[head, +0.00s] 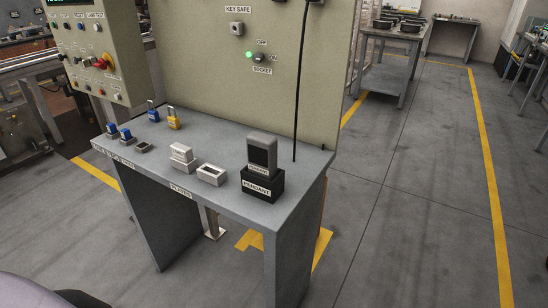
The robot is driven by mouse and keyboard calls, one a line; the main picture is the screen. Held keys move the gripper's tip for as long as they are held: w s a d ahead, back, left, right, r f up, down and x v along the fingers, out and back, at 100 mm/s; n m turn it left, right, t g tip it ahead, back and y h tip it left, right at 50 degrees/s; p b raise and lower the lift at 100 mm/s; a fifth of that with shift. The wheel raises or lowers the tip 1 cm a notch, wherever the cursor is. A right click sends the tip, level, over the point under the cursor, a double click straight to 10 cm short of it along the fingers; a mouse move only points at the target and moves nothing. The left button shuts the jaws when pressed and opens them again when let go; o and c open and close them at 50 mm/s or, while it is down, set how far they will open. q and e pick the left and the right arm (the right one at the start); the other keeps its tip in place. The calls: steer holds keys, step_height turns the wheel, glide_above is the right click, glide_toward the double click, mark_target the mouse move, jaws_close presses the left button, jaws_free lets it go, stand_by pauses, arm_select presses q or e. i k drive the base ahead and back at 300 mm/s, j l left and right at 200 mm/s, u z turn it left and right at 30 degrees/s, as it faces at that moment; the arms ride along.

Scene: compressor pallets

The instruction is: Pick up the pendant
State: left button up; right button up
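The pendant (262,151) is a grey handheld box with a dark screen and a small label. It stands upright in a black holder (263,187) marked PENDANT, on the right part of a grey table (225,205). Neither of my grippers is in view, and nothing is touching the pendant.
White plate holders (211,174), blue and yellow padlocks (174,118) and small blue items stand left of the pendant. Behind the table rises a beige panel (210,60) with a socket switch and a hanging black cable (299,85). A control box (95,55) is at left. Floor at right is clear.

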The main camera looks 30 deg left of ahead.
mark_target(261, 148)
steer(key=i+l, duration=0.3)
steer(key=i+l+u, duration=0.45)
steer(key=i+l, duration=0.1)
steer(key=i, duration=0.05)
